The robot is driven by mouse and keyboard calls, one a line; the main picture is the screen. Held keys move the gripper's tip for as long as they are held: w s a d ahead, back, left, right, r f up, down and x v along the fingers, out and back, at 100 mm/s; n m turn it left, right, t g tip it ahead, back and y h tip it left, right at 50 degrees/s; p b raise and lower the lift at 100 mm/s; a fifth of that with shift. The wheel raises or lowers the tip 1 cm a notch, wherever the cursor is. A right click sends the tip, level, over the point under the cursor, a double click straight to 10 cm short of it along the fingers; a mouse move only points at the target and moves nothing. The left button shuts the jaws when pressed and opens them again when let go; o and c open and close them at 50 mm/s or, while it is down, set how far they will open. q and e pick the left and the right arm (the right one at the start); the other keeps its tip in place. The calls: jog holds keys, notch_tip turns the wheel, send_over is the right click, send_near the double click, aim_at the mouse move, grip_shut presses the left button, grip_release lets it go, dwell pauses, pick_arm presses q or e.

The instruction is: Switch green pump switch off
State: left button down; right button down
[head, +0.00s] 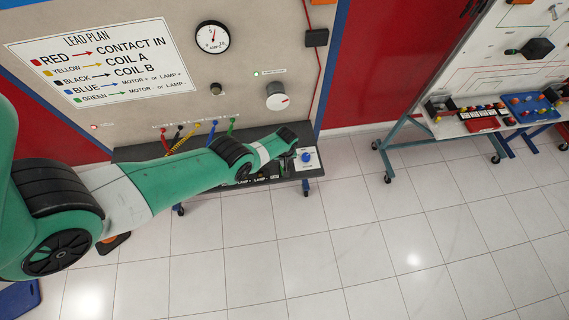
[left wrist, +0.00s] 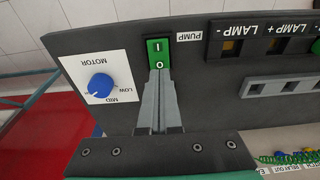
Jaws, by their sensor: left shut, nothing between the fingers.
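The green pump switch (left wrist: 157,53) is a small rocker in a black frame, marked I at its upper end and O at its lower end in the left wrist view. A PUMP label (left wrist: 189,37) is beside it. My left gripper (left wrist: 158,75) is shut and empty, its fingertips at the O end of the switch. I cannot tell whether they press on it. My right gripper is in neither view.
A blue motor knob (left wrist: 98,86) on a white plate sits left of the switch. LAMP sockets (left wrist: 233,47) are to the right. The tiled floor in front is open.

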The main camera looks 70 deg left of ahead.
pick_arm(q)
jog(key=shift+f+b, duration=0.9)
jog(key=shift+f, duration=0.05)
dwell(0.6)
jog(key=shift+r, duration=0.1)
notch_tip(320, 180, up, 7)
jog(key=p, duration=0.7)
dwell(0.4)
